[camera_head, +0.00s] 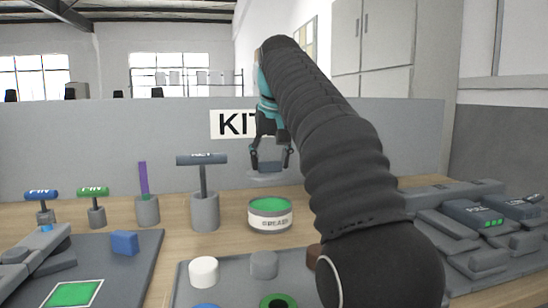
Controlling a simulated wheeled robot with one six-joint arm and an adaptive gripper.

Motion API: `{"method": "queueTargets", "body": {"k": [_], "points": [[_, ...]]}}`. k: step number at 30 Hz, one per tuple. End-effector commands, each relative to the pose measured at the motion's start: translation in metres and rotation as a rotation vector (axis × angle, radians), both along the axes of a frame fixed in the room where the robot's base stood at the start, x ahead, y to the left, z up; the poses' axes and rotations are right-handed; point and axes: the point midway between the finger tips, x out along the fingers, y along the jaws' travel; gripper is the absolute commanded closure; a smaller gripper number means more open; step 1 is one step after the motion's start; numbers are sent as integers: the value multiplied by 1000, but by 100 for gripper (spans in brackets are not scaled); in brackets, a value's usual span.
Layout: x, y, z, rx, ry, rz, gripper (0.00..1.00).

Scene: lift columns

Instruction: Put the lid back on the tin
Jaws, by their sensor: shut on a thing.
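The tin (270,216) stands upright on the wooden table, with a white label and a green top surface showing inside its rim. My gripper (269,168) is above the tin, pointing down. It is shut on the lid (267,177), a thin grey disc held level, apart from the tin and a little above it. My arm hides part of the area to the right of the tin.
A tall grey holder with a T-handled tool (204,205) stands left of the tin. A grey tray (232,275) with several round pieces lies in front. Grey parts (480,220) fill the right side. A grey panel (100,135) stands behind.

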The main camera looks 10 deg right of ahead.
Motion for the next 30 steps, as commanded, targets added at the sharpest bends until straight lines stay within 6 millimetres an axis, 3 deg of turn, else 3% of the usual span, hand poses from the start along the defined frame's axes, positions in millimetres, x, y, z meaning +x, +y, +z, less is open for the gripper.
{"method": "queueTargets", "body": {"k": [21, 30], "points": [[0, 0, -55, 2, -1, -4, 77], [0, 0, -63, 2, -1, -4, 77]]}}
